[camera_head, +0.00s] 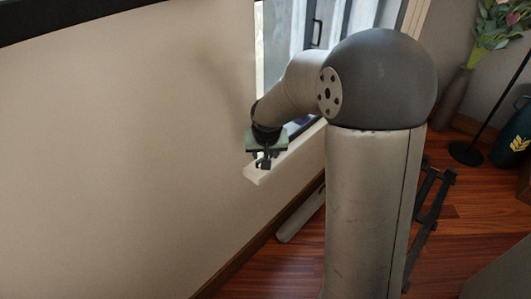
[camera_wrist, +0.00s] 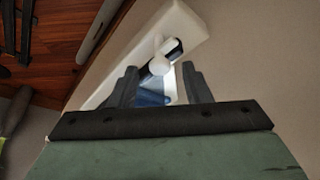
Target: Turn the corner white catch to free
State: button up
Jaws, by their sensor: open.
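The white catch (camera_wrist: 159,64) shows in the wrist view as a small white rounded lever by the end of the white sill (camera_wrist: 186,22). My gripper (camera_wrist: 158,74) is open, with one dark finger to each side of the lever's lower part in the picture. I cannot tell whether the fingers touch it. In the head view my gripper (camera_head: 263,161) points down just over the near end of the window sill (camera_head: 258,178). The catch is mostly hidden there by the gripper.
The window (camera_head: 303,35) stands behind my arm, with a dark handle (camera_head: 316,32) on its frame. A bare beige wall (camera_head: 130,140) fills the left. Wooden floor (camera_head: 470,215) lies below. A vase (camera_head: 453,97) with flowers stands at the right.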

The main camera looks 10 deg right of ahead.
jog(key=p+v, duration=0.3)
jog(key=v, duration=1.3)
jog(key=shift+s+r, duration=0.2)
jog(key=shift+r, duration=0.15)
jog(key=s+r+g+p, duration=0.1)
jog(key=s+r+p, duration=0.2)
jog(key=s+p, duration=0.3)
jog(key=s+r+n+g+p, duration=0.1)
jog(key=s+r+p, duration=0.3)
jog(key=s, duration=0.5)
jog(key=s+r+n+g+y+p, duration=0.1)
jog(key=s+r+g+p, duration=0.1)
jog(key=s+p, duration=0.5)
jog(key=shift+s+r+p, duration=0.3)
jog(key=shift+r+p, duration=0.4)
jog(key=shift+r, duration=0.05)
